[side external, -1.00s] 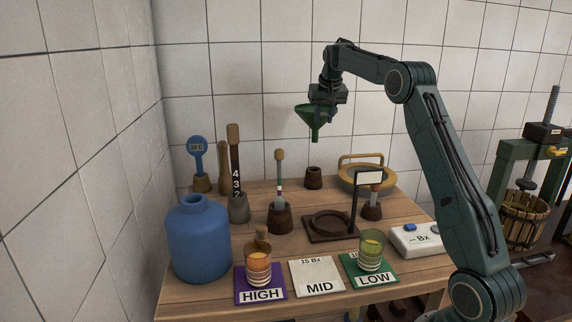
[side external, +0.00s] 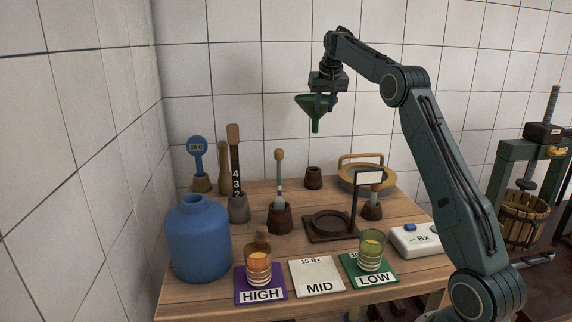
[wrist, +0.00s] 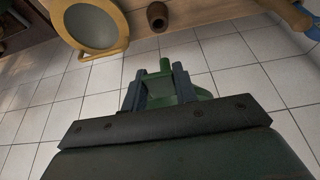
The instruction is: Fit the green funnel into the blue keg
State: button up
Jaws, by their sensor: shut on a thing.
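The green funnel (side external: 314,108) is held in my gripper (side external: 325,98), high above the back of the table, with its spout pointing down. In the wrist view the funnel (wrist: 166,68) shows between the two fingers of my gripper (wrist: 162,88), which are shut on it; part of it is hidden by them. The blue keg (side external: 198,240) stands upright at the front left of the table, with its round mouth (side external: 192,201) facing up and uncovered. The funnel is well above the keg, to its right and farther back, and apart from it.
On the table stand a tall numbered stick (side external: 234,165), a blue-headed gauge (side external: 198,150), a hydrometer in a brown pot (side external: 279,217) and a stand with a white plate (side external: 368,178). Glasses stand on the HIGH (side external: 261,295) and LOW (side external: 373,279) cards. Tiled walls are behind and left.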

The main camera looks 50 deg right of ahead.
jog(key=shift+w+a+r, duration=0.1)
jog(key=shift+a, duration=0.3)
jog(key=s+a+r+n+y, duration=0.1)
jog(key=a+r+n, duration=0.1)
jog(key=a, duration=1.3)
jog(key=a+r+n+t+y, duration=0.1)
jog(key=a+n, duration=0.3)
jog(key=a, duration=1.1)
jog(key=s+a+r+n+y, duration=0.1)
jog(key=a+r+n, duration=0.1)
jog(key=a, duration=1.3)
jog(key=shift+s+a+r+n, duration=0.3)
jog(key=shift+s+a+n, duration=0.05)
jog(key=shift+n, duration=0.15)
jog(key=shift+f, duration=0.15)
